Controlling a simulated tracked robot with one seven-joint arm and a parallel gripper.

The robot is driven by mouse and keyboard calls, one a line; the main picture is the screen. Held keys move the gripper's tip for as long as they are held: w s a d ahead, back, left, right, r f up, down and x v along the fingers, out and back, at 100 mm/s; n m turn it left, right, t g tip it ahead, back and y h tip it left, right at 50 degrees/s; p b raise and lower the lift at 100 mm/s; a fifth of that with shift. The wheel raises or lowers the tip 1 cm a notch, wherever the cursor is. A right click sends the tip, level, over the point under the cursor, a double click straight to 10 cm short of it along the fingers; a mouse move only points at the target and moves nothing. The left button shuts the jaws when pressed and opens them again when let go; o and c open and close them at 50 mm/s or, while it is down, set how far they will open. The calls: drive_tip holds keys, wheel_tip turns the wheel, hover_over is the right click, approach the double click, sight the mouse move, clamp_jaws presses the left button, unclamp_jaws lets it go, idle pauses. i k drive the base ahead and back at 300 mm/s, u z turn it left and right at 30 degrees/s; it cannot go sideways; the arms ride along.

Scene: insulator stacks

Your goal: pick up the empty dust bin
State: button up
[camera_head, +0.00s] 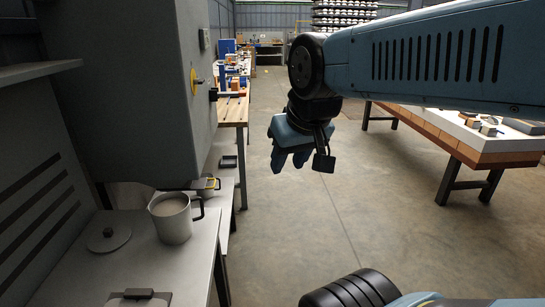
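My gripper (290,161) hangs over the open floor at the end of my blue arm, right of the bench and apart from everything. Its two blue fingers point down with a small gap between them, and nothing shows in them. No thing is clearly marked as a dust bin. A grey, mug-like container (172,222) with a dark handle stands upright on the left bench. Its top is open and pale inside; I cannot tell whether it is empty. A round grey lid (109,239) with a dark knob lies beside it, to the left.
A large grey cabinet (125,85) overhangs the left bench (195,258). Another lidded item (138,298) sits at the bench's front edge. A wooden workbench (236,110) stands behind. A table (455,138) with small blocks stands right. The floor between is clear.

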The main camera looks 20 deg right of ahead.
sight(207, 193)
drive_tip(key=z, duration=0.1)
drive_tip(key=k, duration=0.5)
drive_tip(key=z, duration=1.55)
drive_tip(key=i, duration=3.6)
drive_tip(key=u, duration=0.05)
